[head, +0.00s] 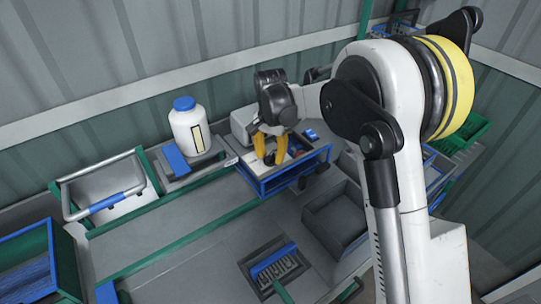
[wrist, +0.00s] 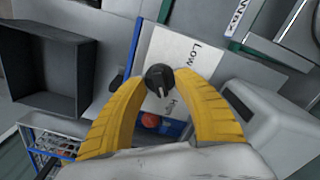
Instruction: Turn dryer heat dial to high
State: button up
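The heat dial (wrist: 160,78) is a round black knob with a white pointer, on a white panel (wrist: 178,50) marked "Low" at upper right and, partly readable, "High" below. Its pointer points down in the wrist view, nearer the "High" lettering than "Low". My gripper (wrist: 160,76) has its yellow fingertips on either side of the dial, close to its edges. Whether they press on it cannot be told. In the head view, my gripper (head: 269,154) reaches down over the blue-framed unit, and its fingers hide the dial.
A white jug with a blue cap (head: 190,128) stands left of the unit. A grey open bin (head: 337,216) is in front of it. A light-grey housing (wrist: 265,120) is close to the right finger in the wrist view. A green crate (head: 470,130) is at far right.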

aim_at(272, 157)
notch_tip(272, 157, up, 12)
dwell(0.6)
jog(key=s+d+r+n+t+b, duration=0.2)
jog(key=s+d+r+t+b, duration=0.15)
jog(key=s+d, duration=0.8)
jog(key=s+d+f+n+t+b, duration=0.1)
jog(key=s+d+f+t+b, duration=0.1)
jog(key=s, duration=0.6)
jog(key=s+d+f+n+t+b, duration=0.1)
jog(key=s+d+f+n+b, duration=0.1)
jog(key=s+d+f, duration=0.2)
jog(key=s+f, duration=0.3)
jog(key=shift+s+d+t+b, duration=0.35)
jog(key=shift+s, duration=0.05)
